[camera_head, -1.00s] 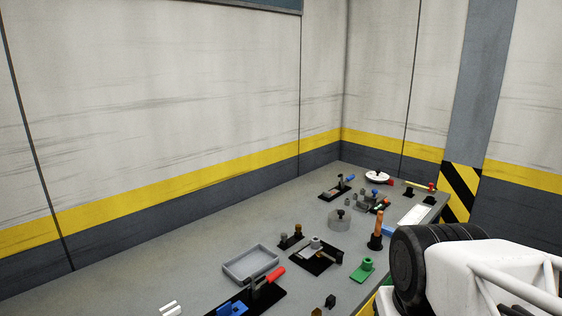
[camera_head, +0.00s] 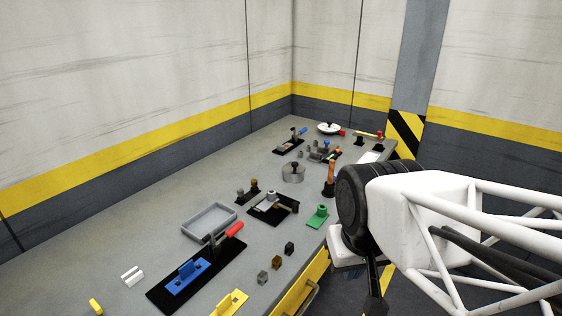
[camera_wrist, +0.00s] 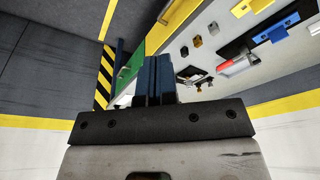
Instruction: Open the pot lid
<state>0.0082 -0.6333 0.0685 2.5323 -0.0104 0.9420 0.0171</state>
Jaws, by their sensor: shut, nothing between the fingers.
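A round grey metal pot (camera_head: 293,173) with a small black knob on its lid stands on the table near its middle. The lid appears to sit closed on it. Farther back is a low white round pan (camera_head: 329,128) with a dark knob and a red handle. My gripper (camera_wrist: 153,75) shows in the wrist view with its dark fingers together and nothing between them. It is apart from the pot and off the table's front side. I cannot make out the pot in the wrist view.
A grey tray (camera_head: 209,222), a black board with a red-handled clamp (camera_head: 222,243) and a green block (camera_head: 317,216) lie around the table. An orange-handled tool (camera_head: 330,180) stands right of the pot. Walls close the back. A drawer handle (camera_head: 300,300) sticks out in front.

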